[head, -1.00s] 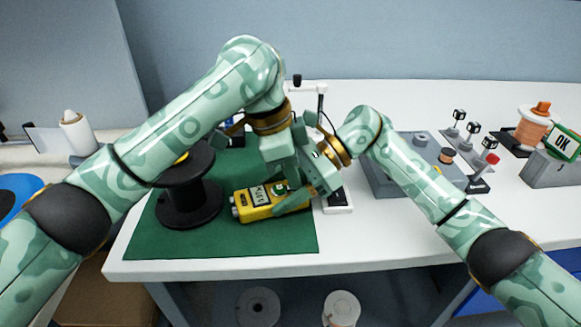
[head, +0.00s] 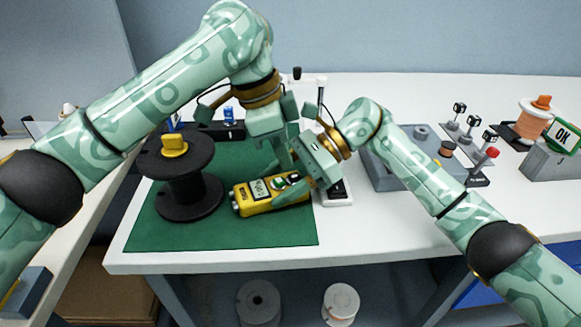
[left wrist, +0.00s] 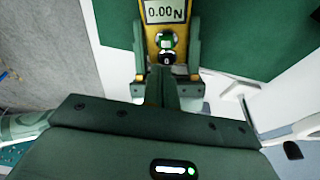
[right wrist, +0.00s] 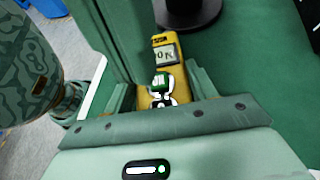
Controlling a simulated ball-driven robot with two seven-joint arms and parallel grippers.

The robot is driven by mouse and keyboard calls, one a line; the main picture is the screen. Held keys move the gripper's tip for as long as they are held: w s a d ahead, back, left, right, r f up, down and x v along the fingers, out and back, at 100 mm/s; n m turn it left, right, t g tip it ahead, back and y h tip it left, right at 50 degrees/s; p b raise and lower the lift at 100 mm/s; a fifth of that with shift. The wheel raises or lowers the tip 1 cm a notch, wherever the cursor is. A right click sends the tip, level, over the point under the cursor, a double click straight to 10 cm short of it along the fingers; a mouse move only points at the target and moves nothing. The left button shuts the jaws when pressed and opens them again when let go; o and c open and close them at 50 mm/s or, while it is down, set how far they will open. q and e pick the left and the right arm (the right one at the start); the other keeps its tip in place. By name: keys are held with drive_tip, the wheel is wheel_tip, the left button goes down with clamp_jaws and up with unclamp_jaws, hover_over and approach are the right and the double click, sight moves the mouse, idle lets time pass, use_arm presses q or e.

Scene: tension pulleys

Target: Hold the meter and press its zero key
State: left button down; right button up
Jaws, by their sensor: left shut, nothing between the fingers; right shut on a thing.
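The yellow meter (head: 247,204) lies tilted over the green mat (head: 200,235). Its display reads 0.00 N in the left wrist view (left wrist: 163,12). Below the display are a green-and-white key (left wrist: 167,40) and a black key marked 0 (left wrist: 167,58). My right gripper (head: 292,190) is shut on the meter, with one finger on each side; the meter also shows in the right wrist view (right wrist: 160,40). My left gripper (head: 287,166) is shut and empty, its fingertips above the meter's key end. I see a gap between its fingers and the zero key in the left wrist view (left wrist: 162,88).
A white-based stand (head: 338,190) is close behind my right gripper. The mat's front is clear.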

use_arm(q)
drive_tip(key=shift+v, duration=2.75)
use_arm(e)
drive_tip(key=shift+f, duration=0.15)
use_arm(q)
drive_tip(key=shift+d, duration=0.15)
use_arm(e)
drive_tip(key=o, duration=0.8)
drive_tip(key=shift+w, duration=0.1)
drive_tip(key=shift+o, duration=0.2)
